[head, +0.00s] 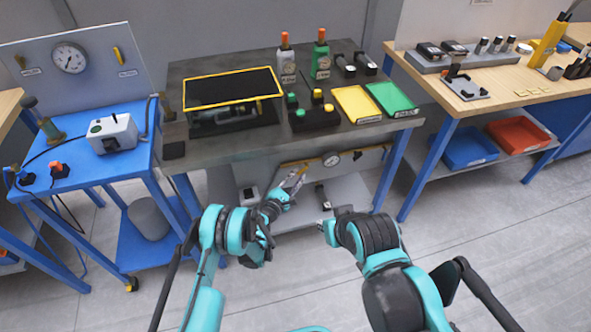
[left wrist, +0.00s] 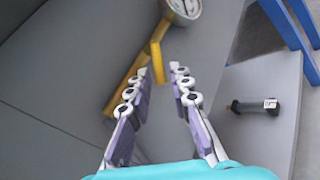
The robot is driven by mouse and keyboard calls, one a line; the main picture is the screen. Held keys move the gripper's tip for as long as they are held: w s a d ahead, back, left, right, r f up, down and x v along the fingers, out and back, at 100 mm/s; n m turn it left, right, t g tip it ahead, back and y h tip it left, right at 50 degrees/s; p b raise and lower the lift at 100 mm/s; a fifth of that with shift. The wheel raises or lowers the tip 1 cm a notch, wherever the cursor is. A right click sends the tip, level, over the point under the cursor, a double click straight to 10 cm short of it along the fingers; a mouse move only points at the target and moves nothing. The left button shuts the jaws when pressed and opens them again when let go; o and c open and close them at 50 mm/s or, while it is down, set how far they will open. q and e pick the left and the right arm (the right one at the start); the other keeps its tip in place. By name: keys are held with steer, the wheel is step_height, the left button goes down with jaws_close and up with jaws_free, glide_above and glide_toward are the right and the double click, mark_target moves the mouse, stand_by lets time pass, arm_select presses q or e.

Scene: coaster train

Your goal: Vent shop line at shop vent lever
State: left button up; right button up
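A yellow lever (left wrist: 157,62) sticks out from a yellow pipe (left wrist: 128,85) with a round gauge (left wrist: 183,8) in the left wrist view. In the head view this gauge (head: 332,159) is on the grey panel below the dark bench top. My left gripper (head: 296,178) reaches in front of that panel. Contact cannot be made out. My right gripper (head: 327,230) is low in front of the bench, and its fingers are not clear.
A dark object (left wrist: 255,106) lies on the lower shelf (left wrist: 262,140). The dark bench (head: 215,152) holds bottles and trays above. A blue table with a gauge panel (head: 85,62) and another yellow lever (head: 118,54) stands left. The floor at right (head: 520,250) is clear.

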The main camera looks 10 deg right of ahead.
arm_select(q)
steer(key=shift+w+d, duration=0.15)
steer(key=shift+d, duration=0.05)
steer(key=shift+r, duration=0.1)
jaws_close()
